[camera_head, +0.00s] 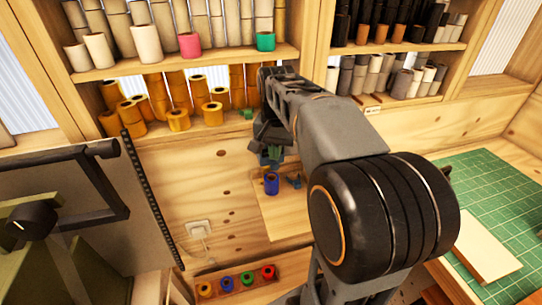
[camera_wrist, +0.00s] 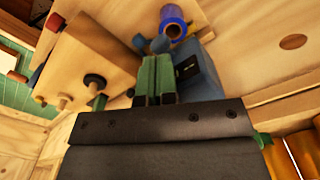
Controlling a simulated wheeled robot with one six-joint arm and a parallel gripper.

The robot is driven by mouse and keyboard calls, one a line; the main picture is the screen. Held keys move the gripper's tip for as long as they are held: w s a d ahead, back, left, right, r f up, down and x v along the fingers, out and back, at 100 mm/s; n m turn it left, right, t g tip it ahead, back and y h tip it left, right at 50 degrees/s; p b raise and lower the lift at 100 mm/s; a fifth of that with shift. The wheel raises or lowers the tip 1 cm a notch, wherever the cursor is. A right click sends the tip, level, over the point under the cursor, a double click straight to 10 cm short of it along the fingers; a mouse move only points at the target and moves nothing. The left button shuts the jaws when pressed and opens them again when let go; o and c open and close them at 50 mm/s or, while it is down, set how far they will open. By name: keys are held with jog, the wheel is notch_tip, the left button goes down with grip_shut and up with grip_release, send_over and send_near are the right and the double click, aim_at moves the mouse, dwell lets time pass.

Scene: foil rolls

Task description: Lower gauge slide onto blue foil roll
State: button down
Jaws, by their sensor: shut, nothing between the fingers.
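The blue foil roll (camera_head: 272,183) stands upright on a pale wooden board below my gripper. It also shows at the top of the wrist view (camera_wrist: 173,20), with its hollow end visible. My gripper (camera_wrist: 154,62) has its two green fingers side by side and shut, with nothing between them. In the head view my gripper (camera_head: 271,157) is just above the roll. A blue-grey gauge part (camera_wrist: 204,78) with a dark plate lies close beside the fingers and near the roll. Whether the slide touches the roll or the fingers, I cannot tell.
A rack with several coloured rolls (camera_head: 237,280) is below the board. Shelves of rolls (camera_head: 165,58) stand behind. A green cutting mat (camera_head: 505,190) lies at right, and a green machine (camera_head: 55,235) stands at left. Round pegs (camera_wrist: 94,80) stick out of wood in the wrist view.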

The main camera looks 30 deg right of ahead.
jog(key=shift+s+a+r+p, duration=0.15)
jog(key=shift+s+r, duration=0.35)
jog(key=shift+s, duration=0.3)
jog(key=shift+s+a+r+p, duration=0.1)
jog(key=shift+s+a+r, duration=0.1)
jog(key=shift+s+r, duration=0.45)
jog(key=shift+s+a+r+p, duration=0.15)
jog(key=shift+s+r, duration=0.15)
jog(key=shift+s, duration=0.7)
jog(key=s+a+f+n+t, duration=0.4)
jog(key=s+a+f+n, duration=0.1)
jog(key=a+f+n, duration=0.2)
jog(key=shift+s+a+f+n+t, duration=0.2)
jog(key=shift+a+f+n+t, duration=0.15)
jog(key=shift+f+n, duration=0.4)
jog(key=shift+f+m, duration=0.1)
jog(key=shift+m, duration=0.15)
dwell(0.7)
